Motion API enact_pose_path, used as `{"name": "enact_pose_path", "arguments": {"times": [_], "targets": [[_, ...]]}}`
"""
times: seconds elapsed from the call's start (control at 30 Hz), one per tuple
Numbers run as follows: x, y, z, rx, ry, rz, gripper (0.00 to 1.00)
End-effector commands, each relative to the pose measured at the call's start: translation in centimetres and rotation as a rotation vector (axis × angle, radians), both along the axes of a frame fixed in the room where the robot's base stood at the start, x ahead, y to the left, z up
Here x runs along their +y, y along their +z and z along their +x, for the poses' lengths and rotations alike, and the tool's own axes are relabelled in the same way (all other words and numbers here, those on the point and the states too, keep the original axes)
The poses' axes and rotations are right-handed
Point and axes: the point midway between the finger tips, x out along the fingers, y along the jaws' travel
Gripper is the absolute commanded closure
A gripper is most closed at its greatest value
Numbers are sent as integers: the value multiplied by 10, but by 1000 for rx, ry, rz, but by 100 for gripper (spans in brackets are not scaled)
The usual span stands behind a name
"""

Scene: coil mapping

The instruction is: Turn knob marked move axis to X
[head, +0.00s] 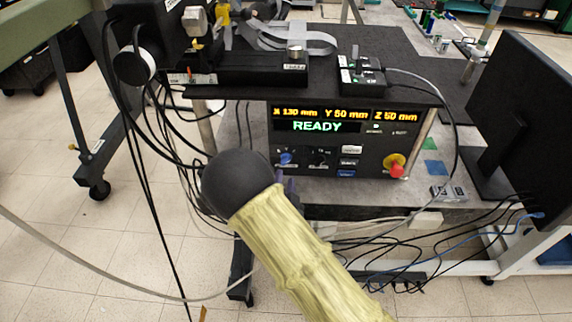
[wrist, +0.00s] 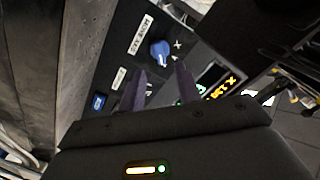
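The blue knob (wrist: 159,53) is on the black control panel, beside a white label (wrist: 141,35) that seems to read MOVE AXIS. Small white letters sit around it; which one it points to I cannot tell. In the head view the blue knob (head: 286,158) is at the panel's lower left. My gripper (wrist: 160,70) is open and empty, with its two purple fingers apart. In the wrist view the knob shows just beyond the gap between the fingertips; contact is not visible. In the head view my dark wrist mostly hides the gripper, below the knob.
The panel's display (head: 318,127) shows READY, with X 130, Y 50 and Z 50 mm. A black knob (head: 320,158), several buttons and a red stop button (head: 396,170) are to the right. Cables hang at the left. A monitor (head: 520,115) stands at the right.

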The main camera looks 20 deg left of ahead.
Motion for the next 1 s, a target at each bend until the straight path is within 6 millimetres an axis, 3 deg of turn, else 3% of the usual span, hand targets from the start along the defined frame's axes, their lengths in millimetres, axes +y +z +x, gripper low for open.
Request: {"name": "enact_pose_path", "arguments": {"times": [0.3, 0.67, 0.7, 0.87, 1.0], "targets": [[11, 1, 48, 0, -1, 1, 66], [13, 0, 56, 1, -1, 0, 66], [13, 0, 56, 0, 0, 0, 68], [13, 0, 56, 0, 0, 0, 100], [13, 0, 56, 1, -1, 0, 100]]}}
